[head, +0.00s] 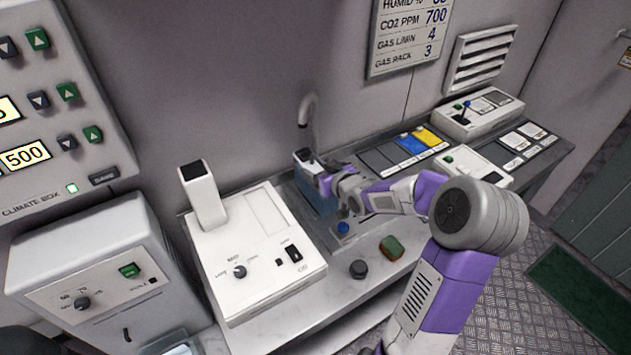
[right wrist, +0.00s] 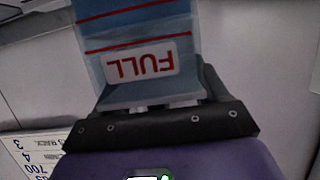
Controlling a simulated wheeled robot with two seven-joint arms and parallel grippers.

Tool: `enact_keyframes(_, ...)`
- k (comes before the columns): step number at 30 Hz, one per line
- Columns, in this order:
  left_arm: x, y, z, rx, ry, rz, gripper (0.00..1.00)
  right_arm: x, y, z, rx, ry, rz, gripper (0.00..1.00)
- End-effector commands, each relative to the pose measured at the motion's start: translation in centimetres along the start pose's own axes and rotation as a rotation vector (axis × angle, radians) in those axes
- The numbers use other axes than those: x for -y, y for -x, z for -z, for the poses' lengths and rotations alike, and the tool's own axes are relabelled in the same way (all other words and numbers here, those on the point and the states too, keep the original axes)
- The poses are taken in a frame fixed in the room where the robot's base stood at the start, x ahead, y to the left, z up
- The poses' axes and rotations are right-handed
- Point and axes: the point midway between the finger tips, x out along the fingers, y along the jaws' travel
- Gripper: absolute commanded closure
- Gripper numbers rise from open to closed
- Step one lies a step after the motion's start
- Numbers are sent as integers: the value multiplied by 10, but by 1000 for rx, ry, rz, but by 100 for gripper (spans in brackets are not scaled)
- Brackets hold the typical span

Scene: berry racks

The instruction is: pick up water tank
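The water tank (head: 318,198) is a blue box standing on the counter against the wall, under a curved grey spout. In the right wrist view the tank (right wrist: 140,30) is pale blue with red level lines and a "FULL" label, seen upside down. My right gripper (head: 326,182) is at the tank's upper right side, partly overlapping it. In the right wrist view the tank is directly in front of the gripper's dark body, very close. The finger gap is hidden, so I cannot tell whether the fingers are closed on it. My left gripper is out of view.
A white device (head: 255,245) with an upright post stands left of the tank. Blue and yellow panels (head: 410,144) and white control boxes (head: 480,115) lie to the right.

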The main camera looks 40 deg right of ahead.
Motion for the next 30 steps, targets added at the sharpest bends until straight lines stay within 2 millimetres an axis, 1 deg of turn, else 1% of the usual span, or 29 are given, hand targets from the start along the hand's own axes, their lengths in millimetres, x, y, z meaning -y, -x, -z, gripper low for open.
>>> enact_keyframes(1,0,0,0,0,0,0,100,0,0,0,0,0,0,35)
enact_keyframes(2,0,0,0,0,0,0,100,0,0,0,0,0,0,40)
enact_keyframes(12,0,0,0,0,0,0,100,0,0,0,0,0,0,92)
enact_keyframes(14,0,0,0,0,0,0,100,0,0,0,0,0,0,100)
enact_keyframes(26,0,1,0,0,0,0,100,0,1,4,-8,3,0,100)
enact_keyframes(30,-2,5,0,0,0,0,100,0,3,10,-9,4,0,100)
